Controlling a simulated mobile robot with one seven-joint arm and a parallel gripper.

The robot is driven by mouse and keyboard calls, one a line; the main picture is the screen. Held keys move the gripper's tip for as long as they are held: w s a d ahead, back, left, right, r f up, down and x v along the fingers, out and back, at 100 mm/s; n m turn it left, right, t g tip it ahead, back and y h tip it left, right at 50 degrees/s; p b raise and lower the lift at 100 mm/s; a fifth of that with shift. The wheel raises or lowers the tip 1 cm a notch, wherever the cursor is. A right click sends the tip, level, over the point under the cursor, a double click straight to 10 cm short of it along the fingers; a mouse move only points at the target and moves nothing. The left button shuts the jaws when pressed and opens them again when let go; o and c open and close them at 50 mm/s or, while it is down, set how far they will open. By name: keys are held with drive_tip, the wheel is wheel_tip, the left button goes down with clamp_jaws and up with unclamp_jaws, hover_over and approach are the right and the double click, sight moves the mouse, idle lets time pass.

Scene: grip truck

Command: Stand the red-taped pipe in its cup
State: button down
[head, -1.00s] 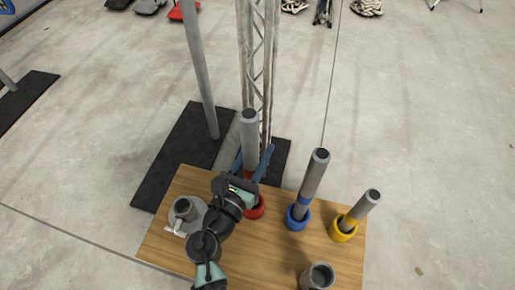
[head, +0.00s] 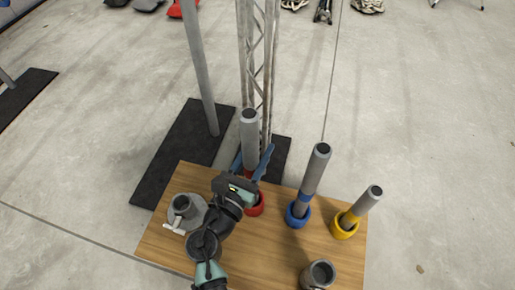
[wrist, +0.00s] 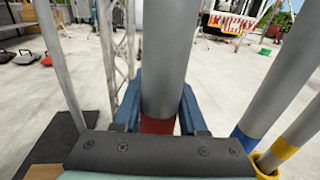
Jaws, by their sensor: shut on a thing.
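The red-taped pipe (head: 249,140) is a grey tube standing about upright at the red cup (head: 256,206) on the wooden table. Its lower end appears to be within the red cup, but my gripper hides most of that spot. My gripper (head: 254,164) is shut on the pipe, with a blue finger on each side. In the wrist view the pipe (wrist: 166,60) rises between the fingers (wrist: 158,112), and its red tape (wrist: 157,126) shows just above the gripper body. Whether the pipe rests on the cup's bottom is hidden.
A blue-taped pipe (head: 314,172) leans in a blue cup (head: 298,215), and a yellow-taped pipe (head: 362,204) leans in a yellow cup (head: 345,226). A grey fitting (head: 184,208) and a short grey tube (head: 320,274) sit on the table (head: 270,250). A truss (head: 260,60) stands behind.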

drive_tip(key=shift+f, duration=0.2)
drive_tip(key=shift+f+b, duration=1.65)
drive_tip(key=shift+f, duration=0.45)
drive_tip(key=shift+c, duration=1.9)
unclamp_jaws()
drive_tip(key=shift+f, duration=0.1)
drive_tip(key=shift+s, duration=0.15)
drive_tip(key=p+v, duration=0.4)
drive_tip(key=v, duration=0.8)
drive_tip(key=shift+s+a, duration=0.2)
drive_tip(key=shift+s, duration=0.1)
